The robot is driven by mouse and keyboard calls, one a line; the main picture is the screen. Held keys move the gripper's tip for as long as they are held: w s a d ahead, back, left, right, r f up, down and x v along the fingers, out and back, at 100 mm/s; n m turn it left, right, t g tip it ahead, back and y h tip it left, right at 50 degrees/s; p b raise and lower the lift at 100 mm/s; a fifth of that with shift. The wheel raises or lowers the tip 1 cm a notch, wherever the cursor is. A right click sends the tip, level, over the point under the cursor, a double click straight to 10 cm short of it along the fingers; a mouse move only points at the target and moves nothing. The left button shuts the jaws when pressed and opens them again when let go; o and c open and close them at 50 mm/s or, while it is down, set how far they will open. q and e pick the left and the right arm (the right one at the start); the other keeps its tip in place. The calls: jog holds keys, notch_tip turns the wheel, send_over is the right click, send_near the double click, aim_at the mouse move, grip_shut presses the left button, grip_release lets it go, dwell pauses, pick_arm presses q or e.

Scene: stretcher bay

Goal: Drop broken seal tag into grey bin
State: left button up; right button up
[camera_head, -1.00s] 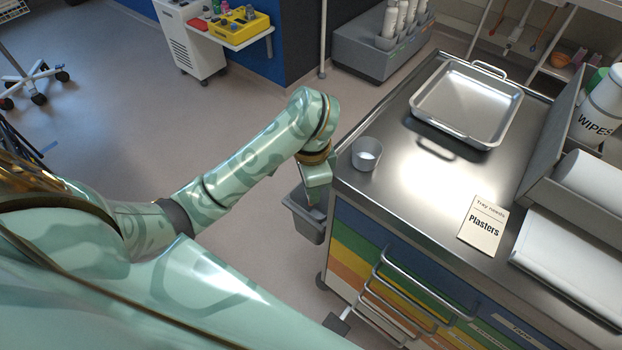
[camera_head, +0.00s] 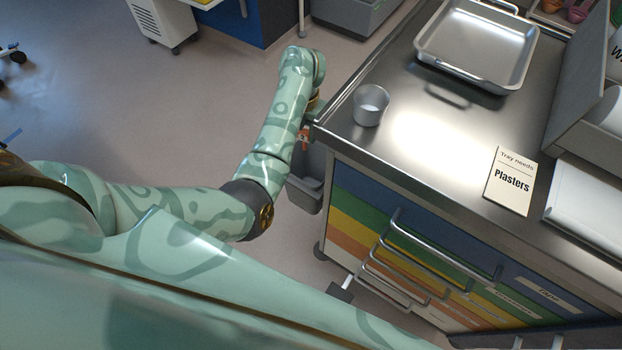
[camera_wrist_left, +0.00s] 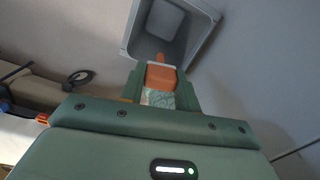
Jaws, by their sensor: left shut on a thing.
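The broken seal tag (camera_wrist_left: 160,74) is orange-red and sits between the two green fingers of my left gripper (camera_wrist_left: 161,86) in the left wrist view. In the head view only a small red bit of the tag (camera_head: 304,134) shows by the trolley's corner. My left gripper is shut on it, mostly hidden behind my own arm there. The grey bin (camera_head: 303,194) hangs at the trolley's left side, below the gripper and partly covered by my arm. In the left wrist view the open bin (camera_wrist_left: 128,40) lies just beyond the fingertips, and the tag's thin end overlaps its opening. My right gripper is not in view.
The steel trolley top (camera_head: 440,150) is right beside my left gripper. On it are a small cup (camera_head: 370,106) near the edge, a metal tray (camera_head: 475,48) and a "Plasters" card (camera_head: 511,182). Drawer handles (camera_head: 430,255) stick out in front. Open floor (camera_head: 180,110) lies left.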

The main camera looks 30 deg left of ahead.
pick_arm(q)
notch_tip(320, 180, down, 6)
jog(key=b, duration=0.4)
jog(key=shift+r, duration=0.25)
jog(key=o, duration=1.1)
notch_tip(320, 180, up, 16)
jog(key=p, duration=0.8)
jog(key=shift+r+p, duration=0.2)
jog(key=shift+p, duration=0.2)
jog(key=shift+a+f, duration=0.1)
